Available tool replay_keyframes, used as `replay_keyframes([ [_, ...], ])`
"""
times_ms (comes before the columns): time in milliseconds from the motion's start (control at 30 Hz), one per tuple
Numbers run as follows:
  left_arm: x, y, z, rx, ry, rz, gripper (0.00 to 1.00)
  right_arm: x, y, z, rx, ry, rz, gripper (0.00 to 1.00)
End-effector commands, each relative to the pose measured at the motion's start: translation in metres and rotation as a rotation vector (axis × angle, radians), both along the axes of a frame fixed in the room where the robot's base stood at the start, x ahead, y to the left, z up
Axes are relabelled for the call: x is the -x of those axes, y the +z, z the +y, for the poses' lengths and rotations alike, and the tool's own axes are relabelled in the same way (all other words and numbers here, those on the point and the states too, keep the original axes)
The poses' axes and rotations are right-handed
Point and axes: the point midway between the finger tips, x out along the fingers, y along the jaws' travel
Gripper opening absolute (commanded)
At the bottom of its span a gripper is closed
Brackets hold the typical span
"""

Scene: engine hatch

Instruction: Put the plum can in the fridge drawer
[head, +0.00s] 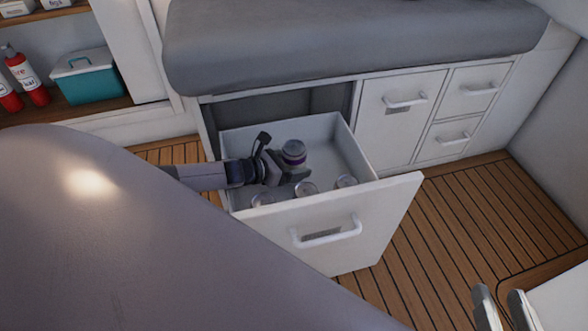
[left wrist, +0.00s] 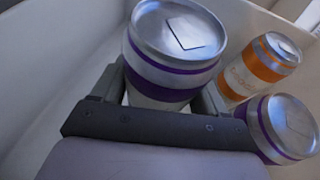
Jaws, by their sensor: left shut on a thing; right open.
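The plum can (head: 293,153), silver-topped with purple bands, is between the fingers of my left gripper (head: 288,170), inside the outline of the open fridge drawer (head: 390,203). In the left wrist view the held can (left wrist: 165,75) is upright or nearly so, with the fingers on both sides. I cannot tell whether its base touches the drawer floor. My left gripper is shut on it. My right gripper (head: 502,308) is open and empty at the lower right, away from the drawer.
Several cans stand along the drawer's front, including a middle one (head: 306,188). The left wrist view shows an orange-banded can (left wrist: 265,65) and another purple-banded can (left wrist: 285,127) close by. The drawer's back right is bare. A grey cushion (head: 350,45) overhangs behind. Closed cabinets (head: 400,125) stand right.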

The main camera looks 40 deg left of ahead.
Motion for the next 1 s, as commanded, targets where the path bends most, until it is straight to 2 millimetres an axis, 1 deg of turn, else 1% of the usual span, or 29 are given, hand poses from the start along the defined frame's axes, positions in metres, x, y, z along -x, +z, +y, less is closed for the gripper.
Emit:
replay_keyframes([
  [33,-0.002,-0.003,0.0,0.003,0.0,-0.005,0.28,0.001,-0.001,-0.001,0.007,-0.002,-0.011,0.43],
  [367,-0.002,-0.003,0.0,0.003,0.0,-0.004,0.28,0.001,0.002,-0.002,0.01,-0.003,-0.016,0.43],
  [833,0.001,-0.018,-0.002,0.004,-0.002,0.002,0.28,0.001,0.001,-0.002,0.01,-0.003,-0.016,0.43],
  [867,0.002,-0.02,-0.002,0.003,-0.001,0.006,0.84,0.001,0.001,-0.002,0.01,-0.002,-0.016,0.43],
  [1000,0.003,-0.022,-0.003,0.003,-0.004,0.009,0.84,0.001,0.001,-0.002,0.01,-0.002,-0.016,0.43],
])
